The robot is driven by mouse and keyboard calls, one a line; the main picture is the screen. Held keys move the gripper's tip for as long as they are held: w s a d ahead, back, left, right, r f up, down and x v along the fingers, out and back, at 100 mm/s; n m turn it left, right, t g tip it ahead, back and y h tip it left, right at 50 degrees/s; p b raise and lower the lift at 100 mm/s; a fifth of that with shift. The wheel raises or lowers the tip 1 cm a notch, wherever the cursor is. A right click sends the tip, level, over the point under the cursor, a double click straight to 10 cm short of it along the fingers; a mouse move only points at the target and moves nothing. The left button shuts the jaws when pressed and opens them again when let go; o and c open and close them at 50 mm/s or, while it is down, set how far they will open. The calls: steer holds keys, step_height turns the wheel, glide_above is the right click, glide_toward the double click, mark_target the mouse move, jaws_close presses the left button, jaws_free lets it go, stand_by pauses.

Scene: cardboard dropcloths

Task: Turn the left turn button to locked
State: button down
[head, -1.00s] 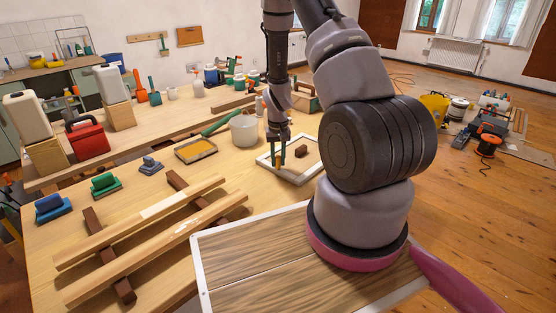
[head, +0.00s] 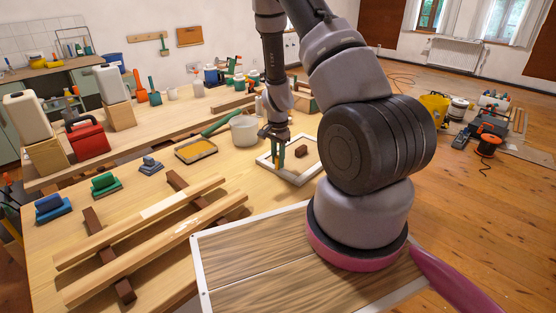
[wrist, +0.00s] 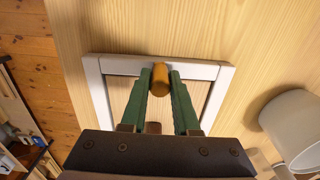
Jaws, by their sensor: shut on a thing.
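A white rectangular frame (head: 310,177) lies on the wooden workbench; its rim also shows in the wrist view (wrist: 112,66). A rounded orange-brown turn button (wrist: 160,80) sits at the frame's rim, between the green fingers of my gripper (wrist: 161,73). My gripper is shut on this button. In the head view my gripper (head: 277,165) points down at the left part of the frame, and its fingers mostly hide the button. A dark brown block (head: 301,151) sits apart, to the right of the fingers. I cannot read any locked mark.
A pale bucket (head: 243,130) stands close behind the frame on the left and shows at the right of the wrist view (wrist: 295,125). A yellow tray (head: 196,150) lies farther left. Long wooden strips (head: 150,225) lie across the front left. A wood-grained panel (head: 250,275) is in front.

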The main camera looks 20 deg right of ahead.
steer(key=shift+m, duration=0.6)
steer(key=c, duration=0.7)
jaws_free()
steer(key=shift+o, duration=0.2)
step_height(320, 180, up, 11)
steer(key=shift+f, duration=0.1)
